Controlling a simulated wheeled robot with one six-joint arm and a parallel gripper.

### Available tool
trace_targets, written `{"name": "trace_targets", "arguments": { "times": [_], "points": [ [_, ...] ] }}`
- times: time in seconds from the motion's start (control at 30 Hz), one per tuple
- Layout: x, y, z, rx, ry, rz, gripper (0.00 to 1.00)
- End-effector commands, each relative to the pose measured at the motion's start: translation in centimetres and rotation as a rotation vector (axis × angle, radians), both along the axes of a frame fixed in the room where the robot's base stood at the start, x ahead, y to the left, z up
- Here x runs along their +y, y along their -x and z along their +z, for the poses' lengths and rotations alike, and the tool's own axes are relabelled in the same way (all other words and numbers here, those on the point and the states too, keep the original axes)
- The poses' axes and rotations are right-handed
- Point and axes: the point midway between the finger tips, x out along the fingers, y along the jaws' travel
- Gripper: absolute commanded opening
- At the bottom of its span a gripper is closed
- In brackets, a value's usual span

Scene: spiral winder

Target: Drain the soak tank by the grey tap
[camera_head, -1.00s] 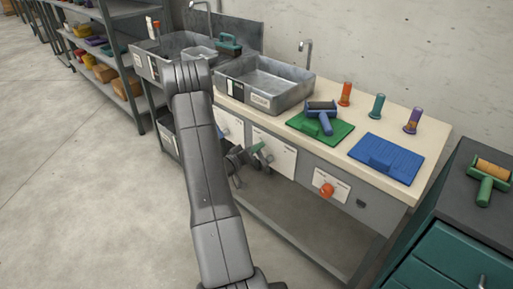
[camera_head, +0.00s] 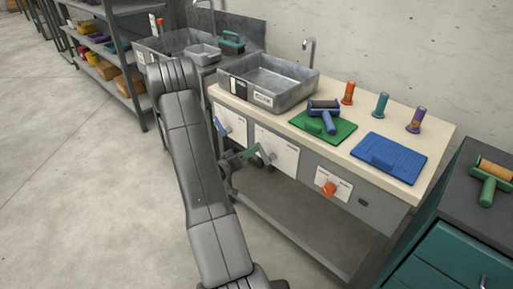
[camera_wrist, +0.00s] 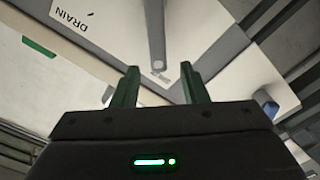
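My gripper (camera_wrist: 160,70) is open, with its two green fingers apart. In the wrist view a grey tap lever (camera_wrist: 156,32) hangs beside a DRAIN label, its lower end showing between the fingertips; I cannot tell if they touch. In the head view my gripper (camera_head: 249,153) is at the white panel (camera_head: 285,157) on the bench front, where the grey tap (camera_head: 267,154) is partly hidden. A grey metal tank (camera_head: 250,88) stands on the bench above, with a gauge strip and a label; its water level is unclear.
A blue tap (camera_head: 219,126) is left of my gripper, and an orange knob (camera_head: 328,188) is to the right. Green (camera_head: 340,132) and blue (camera_head: 402,150) mats lie on the bench (camera_head: 330,155). A lower shelf rail runs below. Open floor lies left.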

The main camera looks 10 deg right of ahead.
Motion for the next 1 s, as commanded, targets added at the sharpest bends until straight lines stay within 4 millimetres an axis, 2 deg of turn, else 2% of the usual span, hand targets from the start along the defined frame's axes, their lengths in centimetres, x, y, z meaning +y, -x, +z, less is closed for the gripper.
{"name": "trace_targets", "arguments": {
  "times": [0.03, 0.2, 0.4, 0.6, 1.0],
  "points": [
    [1.2, 0.8, 0.0, 0.003, 0.000, 0.005, 0.40],
    [4.1, 3.1, 0.0, 0.002, 0.000, 0.004, 0.40],
    [6.2, 4.8, 0.0, 0.002, 0.000, 0.001, 0.40],
    [6.8, 5.3, 0.0, 0.001, 0.001, 0.000, 0.40],
    [6.8, 5.3, 0.0, 0.002, 0.000, 0.000, 0.40]
  ]
}}
